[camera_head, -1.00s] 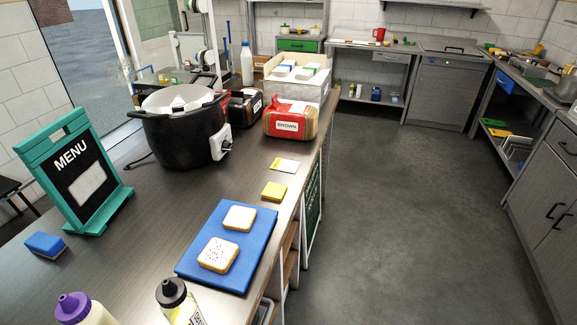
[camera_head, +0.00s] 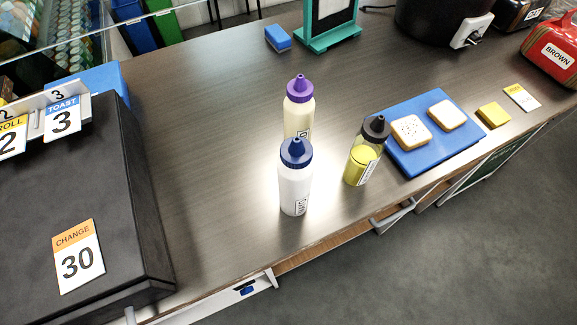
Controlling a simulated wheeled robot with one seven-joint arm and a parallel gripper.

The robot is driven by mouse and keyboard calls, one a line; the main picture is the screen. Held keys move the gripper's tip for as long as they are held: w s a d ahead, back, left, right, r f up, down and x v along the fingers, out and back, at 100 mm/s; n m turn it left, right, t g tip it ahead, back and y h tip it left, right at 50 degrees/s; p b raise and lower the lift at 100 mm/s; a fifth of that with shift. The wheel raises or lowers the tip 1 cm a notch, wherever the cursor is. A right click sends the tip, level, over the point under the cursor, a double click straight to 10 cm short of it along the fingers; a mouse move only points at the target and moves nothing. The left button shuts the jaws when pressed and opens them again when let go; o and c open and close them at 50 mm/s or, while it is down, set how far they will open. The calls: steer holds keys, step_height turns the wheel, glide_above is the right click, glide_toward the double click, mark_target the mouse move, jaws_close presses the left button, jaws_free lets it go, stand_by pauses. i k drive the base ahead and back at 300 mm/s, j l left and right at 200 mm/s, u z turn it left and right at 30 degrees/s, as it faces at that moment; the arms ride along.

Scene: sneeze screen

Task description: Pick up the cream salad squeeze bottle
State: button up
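A squeeze bottle with cream contents and a purple cap (camera_head: 298,112) stands upright on the dark counter (camera_head: 215,120) in the head view. A white bottle with a blue cap (camera_head: 295,185) stands just in front of it and hides its lower part. A bottle with yellow contents and a black cap (camera_head: 364,160) stands to the right. The labels are too small or turned too far to read. My gripper is not in view.
A blue board (camera_head: 425,165) with two bread slices lies right of the bottles. A black case (camera_head: 85,205) with number cards fills the left. A blue sponge (camera_head: 277,38) and the menu stand (camera_head: 330,25) are behind. The counter left of the bottles is clear.

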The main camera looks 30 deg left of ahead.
mark_target(299, 103)
steer(key=l+u, duration=0.2)
steer(key=u, duration=0.25)
steer(key=i+l+u, duration=0.1)
steer(key=l+u, duration=0.15)
steer(key=u, duration=0.15)
steer(key=l+u, duration=0.25)
steer(key=u, duration=0.2)
steer(key=l+u, duration=0.25)
steer(key=u, duration=0.15)
steer(key=k+l+u, duration=0.1)
steer(key=l, duration=0.3)
steer(key=k+l+u, duration=0.1)
steer(key=l, duration=0.3)
steer(key=k+l, duration=0.2)
steer(key=l, duration=0.2)
steer(key=k+l+u, duration=0.15)
steer(key=l, duration=0.25)
steer(key=k+l+u, duration=0.1)
steer(key=l, duration=0.3)
steer(key=k+l+u, duration=0.1)
steer(key=l, duration=0.25)
steer(key=k, duration=0.1)
